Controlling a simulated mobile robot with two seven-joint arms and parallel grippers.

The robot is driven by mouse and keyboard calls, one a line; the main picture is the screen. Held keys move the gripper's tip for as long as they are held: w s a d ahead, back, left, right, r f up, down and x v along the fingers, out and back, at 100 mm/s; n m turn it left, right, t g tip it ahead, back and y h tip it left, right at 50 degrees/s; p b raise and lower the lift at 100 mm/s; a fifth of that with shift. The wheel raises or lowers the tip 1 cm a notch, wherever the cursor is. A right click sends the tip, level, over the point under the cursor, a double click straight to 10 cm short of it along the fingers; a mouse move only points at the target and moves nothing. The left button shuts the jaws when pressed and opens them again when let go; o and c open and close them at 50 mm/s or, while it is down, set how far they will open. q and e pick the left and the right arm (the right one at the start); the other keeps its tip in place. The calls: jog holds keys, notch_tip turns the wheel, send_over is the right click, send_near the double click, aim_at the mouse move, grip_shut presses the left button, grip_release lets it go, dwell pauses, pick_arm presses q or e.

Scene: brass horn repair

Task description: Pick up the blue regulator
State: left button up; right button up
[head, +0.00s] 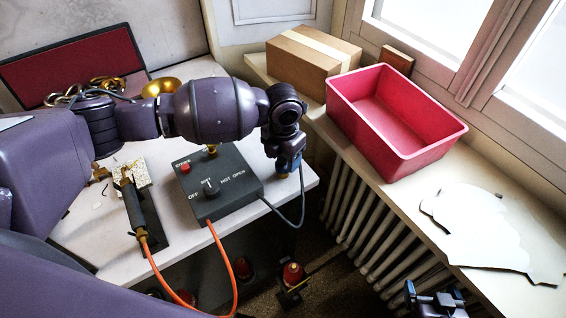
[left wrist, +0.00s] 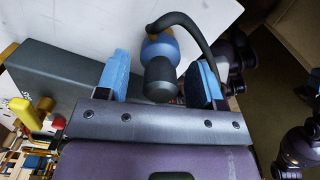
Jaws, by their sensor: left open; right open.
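The blue regulator (left wrist: 162,48) shows in the left wrist view as a blue body with a dark cylindrical end and a black hose curving over it. It lies between the two blue fingers of my left gripper (left wrist: 158,82), which is open with a gap visible on the left side. On the right side, contact is hard to tell. In the head view my left gripper (head: 289,160) points down at the right edge of the white table and mostly hides the regulator. My right gripper (head: 436,301) is at the bottom edge, open and away from it.
A dark grey control box (head: 222,184) with a red button stands just left of my left gripper. A torch-like tool (head: 137,205) with an orange hose lies further left. A red bin (head: 395,120) and a cardboard box (head: 312,62) stand on the sill above a radiator (head: 350,225).

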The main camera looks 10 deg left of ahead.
pick_arm(q)
jog(key=c, duration=0.9)
